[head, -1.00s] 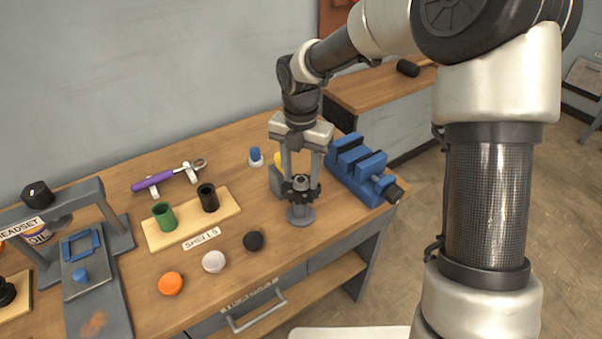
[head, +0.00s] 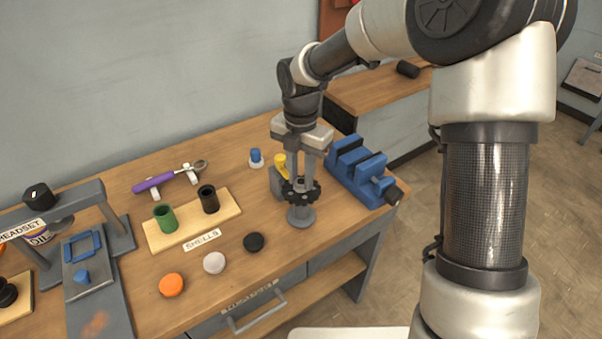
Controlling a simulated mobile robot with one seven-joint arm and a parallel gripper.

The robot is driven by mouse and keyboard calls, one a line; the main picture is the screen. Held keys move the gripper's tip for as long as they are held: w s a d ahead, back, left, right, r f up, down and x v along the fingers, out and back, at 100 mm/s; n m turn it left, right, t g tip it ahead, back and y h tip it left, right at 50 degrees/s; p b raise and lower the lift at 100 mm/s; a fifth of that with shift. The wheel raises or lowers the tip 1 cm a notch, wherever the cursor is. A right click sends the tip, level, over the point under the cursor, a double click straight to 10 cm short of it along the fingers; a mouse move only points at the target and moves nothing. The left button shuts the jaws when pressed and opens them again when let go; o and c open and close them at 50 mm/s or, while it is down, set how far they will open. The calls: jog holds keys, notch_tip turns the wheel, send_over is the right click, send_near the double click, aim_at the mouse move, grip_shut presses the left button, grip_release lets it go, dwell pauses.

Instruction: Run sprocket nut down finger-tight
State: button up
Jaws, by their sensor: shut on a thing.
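The dark toothed sprocket (head: 302,194) sits level on a grey round-footed stand (head: 301,217) near the bench's right end. My gripper (head: 302,182) points straight down over the sprocket's centre, with its fingertips at the hub. It is shut on the sprocket nut there. The nut is small and mostly hidden by the fingers, so I cannot tell how close it sits to the sprocket face.
A blue vise (head: 358,172) stands close on the right. A grey block with a yellow top (head: 280,161) is just behind-left of the stand. The shells board (head: 190,222) and loose caps, including a black one (head: 254,242), lie to the left.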

jog(key=m, duration=0.4)
jog(key=shift+w+r+m+p, duration=0.1)
jog(key=shift+m+p, duration=0.2)
jog(key=shift+p, duration=0.1)
jog(key=m, duration=1)
jog(key=shift+m, duration=0.4)
jog(key=m, duration=0.5)
jog(key=shift+b, duration=0.3)
jog(key=m, duration=0.6)
jog(key=shift+w, duration=0.1)
jog(key=m, duration=0.4)
jog(key=shift+r, duration=0.1)
jog(key=m, duration=0.5)
jog(key=shift+m+p, duration=0.4)
jog(key=m+p, duration=0.1)
jog(key=m, duration=0.3)
jog(key=shift+m, duration=0.4)
